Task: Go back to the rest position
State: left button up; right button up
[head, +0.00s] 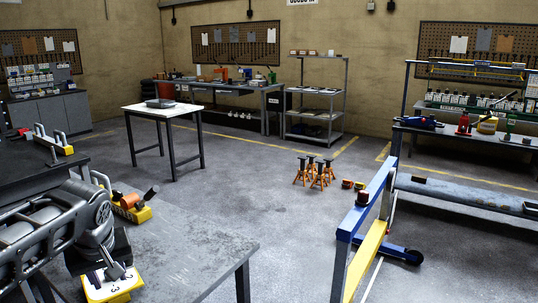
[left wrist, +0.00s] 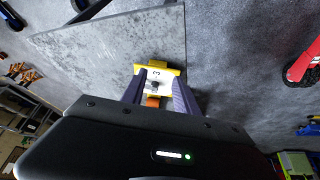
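My left gripper (head: 112,262) comes in from the left in the head view, low over the near end of the grey table. Below it is a yellow and white block (head: 112,289) marked with numbers, with a dark knob or lever on it. In the left wrist view my left gripper (left wrist: 158,72) has its two fingers spread apart. The numbered block (left wrist: 171,74) shows beyond and between the fingertips, and I cannot tell whether they touch it. My right gripper is not in view.
The grey table (head: 190,248) carries another yellow block with orange and black parts (head: 130,207). A blue and yellow frame (head: 366,206) stands at right. Orange jack stands (head: 316,174) sit mid-floor. A white-topped table (head: 160,109) stands farther back.

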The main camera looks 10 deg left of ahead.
pick_arm(q)
jog(key=w+d+f+m+t+h, duration=0.35)
jog(key=w+d+f, duration=0.25)
jog(key=w+d, duration=0.25)
jog(key=d+f+m+h+p, duration=0.1)
jog(key=d+f+m+h, duration=0.15)
jog(key=d+f, duration=0.95)
jog(key=s+d+f+m+g+p, duration=0.1)
jog(key=s+d+f, duration=0.3)
jog(key=f, duration=0.5)
jog(key=s+d+f+g, duration=0.2)
jog(key=s+f, duration=0.5)
jog(key=f, duration=0.1)
jog(key=s+d+f+g, duration=0.2)
jog(key=s+f, duration=0.2)
jog(key=s, duration=0.4)
jog(key=s+d+f+g+h+p, duration=0.1)
jog(key=s+d+f+g, duration=0.1)
jog(key=s+f, duration=0.3)
jog(key=s, duration=0.4)
jog(key=shift+n, duration=0.4)
jog(key=shift+s, duration=0.1)
